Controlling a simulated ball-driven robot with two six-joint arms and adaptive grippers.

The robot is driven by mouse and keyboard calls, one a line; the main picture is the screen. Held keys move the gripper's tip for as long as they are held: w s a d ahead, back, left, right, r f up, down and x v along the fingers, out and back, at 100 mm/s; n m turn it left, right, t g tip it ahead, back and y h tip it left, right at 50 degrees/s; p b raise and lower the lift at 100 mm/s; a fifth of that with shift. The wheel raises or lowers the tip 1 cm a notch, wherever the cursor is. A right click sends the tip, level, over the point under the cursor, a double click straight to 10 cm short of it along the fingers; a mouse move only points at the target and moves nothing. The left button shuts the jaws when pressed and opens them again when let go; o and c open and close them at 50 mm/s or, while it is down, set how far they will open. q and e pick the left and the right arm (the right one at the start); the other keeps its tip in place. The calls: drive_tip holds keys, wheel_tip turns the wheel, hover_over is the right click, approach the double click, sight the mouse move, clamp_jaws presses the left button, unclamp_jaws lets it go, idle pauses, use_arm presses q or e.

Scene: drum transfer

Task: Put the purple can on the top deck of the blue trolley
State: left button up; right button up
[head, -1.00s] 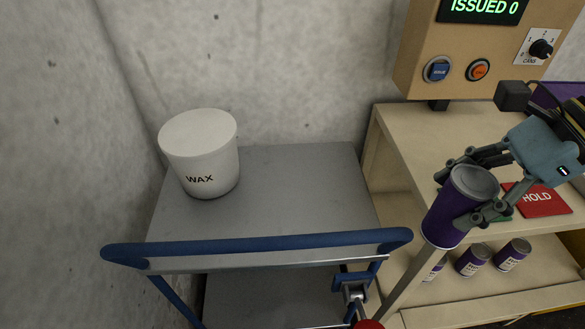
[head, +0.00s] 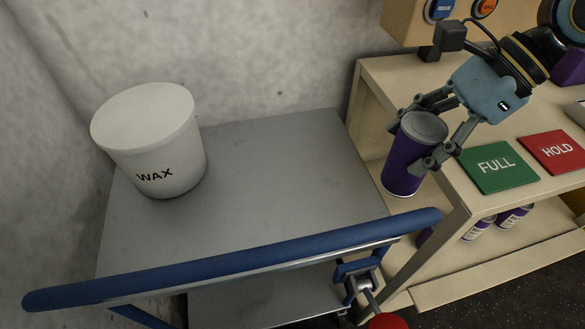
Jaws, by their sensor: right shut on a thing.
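My right gripper (head: 419,143) is shut on the purple can (head: 403,170), one finger on either side below its grey lid. The can is roughly upright, slightly tilted in the picture, and appears raised, between the trolley's right edge and the shelf unit. The blue trolley has a grey top deck (head: 255,190) and a blue push handle (head: 240,258) along the near side. A white WAX tub (head: 150,145) stands on the deck's left back part. My left gripper is not in view.
The deck right of the tub is bare. The beige shelf unit (head: 385,75) stands on the right with a green FULL mat (head: 497,166) and a red HOLD mat (head: 556,151). More purple cans (head: 478,230) are on its lower shelf. A concrete wall stands behind.

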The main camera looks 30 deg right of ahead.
drive_tip(key=w+a+f+b, duration=0.4)
drive_tip(key=w+a+f, duration=0.2)
drive_tip(key=w+a, duration=0.1)
drive_tip(key=shift+w+f, duration=0.15)
drive_tip(key=shift+w, duration=0.35)
wheel_tip(320, 180, down, 4)
drive_tip(key=shift+a+f, duration=0.1)
drive_tip(key=shift+a, duration=0.05)
drive_tip(key=shift+f+b, duration=0.2)
drive_tip(key=shift+b, duration=0.2)
drive_tip(key=o, duration=1.5)
drive_tip(key=shift+r, duration=0.1)
